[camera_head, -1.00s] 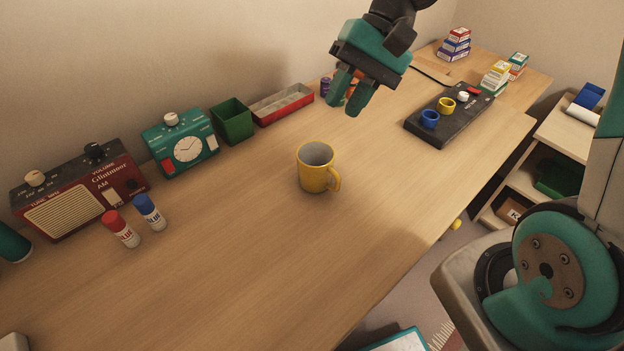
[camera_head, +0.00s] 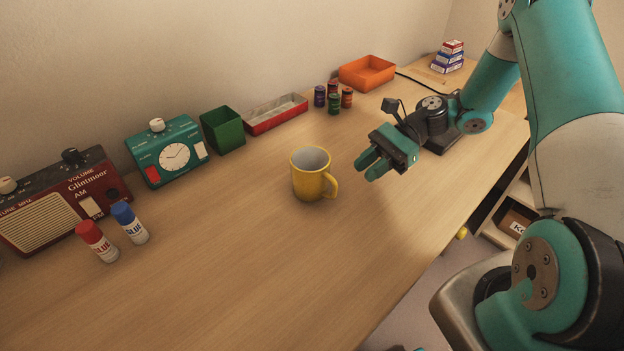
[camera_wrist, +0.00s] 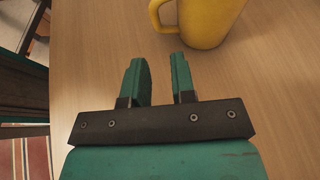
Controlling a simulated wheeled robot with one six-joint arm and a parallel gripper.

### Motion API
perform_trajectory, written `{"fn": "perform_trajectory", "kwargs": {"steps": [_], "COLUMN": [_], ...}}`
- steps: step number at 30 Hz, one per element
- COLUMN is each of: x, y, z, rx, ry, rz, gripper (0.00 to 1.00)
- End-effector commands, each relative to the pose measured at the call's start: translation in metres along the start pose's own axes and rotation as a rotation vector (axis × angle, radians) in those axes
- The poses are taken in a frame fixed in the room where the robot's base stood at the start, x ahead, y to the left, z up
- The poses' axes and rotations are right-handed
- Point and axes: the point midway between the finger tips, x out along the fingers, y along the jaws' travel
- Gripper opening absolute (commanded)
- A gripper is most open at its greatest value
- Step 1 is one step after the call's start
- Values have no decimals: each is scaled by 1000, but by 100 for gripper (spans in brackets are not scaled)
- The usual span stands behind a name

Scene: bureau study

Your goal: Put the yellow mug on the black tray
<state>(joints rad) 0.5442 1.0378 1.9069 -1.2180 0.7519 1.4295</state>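The yellow mug (camera_head: 310,177) stands upright on the desk, handle toward the right front. It also shows at the top of the wrist view (camera_wrist: 207,22), cut off by the edge, handle on the left. My gripper (camera_head: 365,168) is low to the right of the mug, apart from it. In the wrist view its two fingers (camera_wrist: 157,62) are open with nothing between them, pointing toward the handle side. A black flat slab (camera_head: 439,142) lies behind my gripper, largely hidden by my arm; I cannot tell if it is the tray.
Along the wall are a red radio (camera_head: 75,195), teal clock (camera_head: 168,152), green bin (camera_head: 223,131), red tray (camera_head: 276,116), several small cans (camera_head: 334,103) and an orange tray (camera_head: 367,73). Two glue sticks (camera_head: 113,231) stand left of the mug. The desk in front is clear.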

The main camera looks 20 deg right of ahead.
Motion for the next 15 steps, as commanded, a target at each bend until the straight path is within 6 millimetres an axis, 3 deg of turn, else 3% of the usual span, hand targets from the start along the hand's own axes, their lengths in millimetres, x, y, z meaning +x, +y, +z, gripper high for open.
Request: {"fn": "perform_trajectory", "kwargs": {"steps": [3, 11, 15], "x": [24, 45, 65], "y": [0, 0, 3], "z": [0, 1, 4], "rx": [1, -1, 0], "ry": [-1, 1, 0], "rz": [4, 2, 4], "gripper": [24, 24, 24]}}
